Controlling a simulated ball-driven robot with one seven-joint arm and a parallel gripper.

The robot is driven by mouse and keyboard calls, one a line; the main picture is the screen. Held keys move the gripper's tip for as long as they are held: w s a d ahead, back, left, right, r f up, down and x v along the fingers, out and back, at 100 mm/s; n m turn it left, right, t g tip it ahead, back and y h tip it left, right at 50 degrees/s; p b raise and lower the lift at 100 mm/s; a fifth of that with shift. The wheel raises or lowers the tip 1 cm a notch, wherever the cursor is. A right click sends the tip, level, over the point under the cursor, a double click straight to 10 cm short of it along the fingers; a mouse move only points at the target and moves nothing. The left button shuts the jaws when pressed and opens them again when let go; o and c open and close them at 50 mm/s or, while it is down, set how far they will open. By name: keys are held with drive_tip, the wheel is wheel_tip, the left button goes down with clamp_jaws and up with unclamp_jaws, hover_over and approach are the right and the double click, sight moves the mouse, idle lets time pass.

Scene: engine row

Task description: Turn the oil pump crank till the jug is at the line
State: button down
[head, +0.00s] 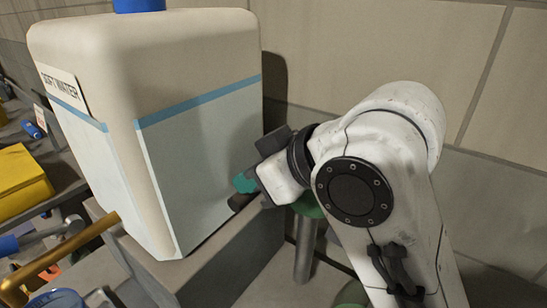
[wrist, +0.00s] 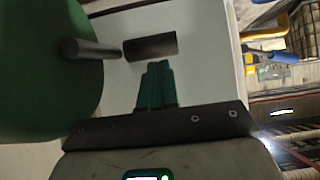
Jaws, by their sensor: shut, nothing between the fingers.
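The oil pump shows as a large green rounded body (wrist: 45,65) at the left of the wrist view. A grey metal crank rod (wrist: 92,49) comes out of it towards a dark cylindrical crank handle (wrist: 150,47). My gripper (wrist: 159,66) has its teal fingers shut and empty, with their tips just by the handle's lower edge; I cannot tell whether they touch. In the head view my gripper (head: 243,183) is beside the white tank, just above the dark handle (head: 240,201). Part of the green pump (head: 308,207) shows behind my arm. I cannot pick out a separate oil jug.
A large white tank (head: 200,130) marked "SOFT WATER", with a blue stripe and blue cap, stands on a grey block (head: 235,255) close to my gripper. A brass-coloured bar (head: 65,255) and a yellow item (head: 22,180) are at left. A tiled wall is behind.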

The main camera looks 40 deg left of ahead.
drive_tip(key=shift+a+f, duration=0.15)
drive_tip(key=shift+f, duration=0.35)
drive_tip(key=shift+f+p, duration=0.15)
drive_tip(key=shift+p, duration=0.15)
drive_tip(key=d+r+p, duration=0.3)
drive_tip(key=r, duration=1)
drive_tip(key=shift+w+d+r, duration=0.15)
drive_tip(key=shift+d+r, duration=0.05)
drive_tip(key=shift+r, duration=0.05)
idle(0.3)
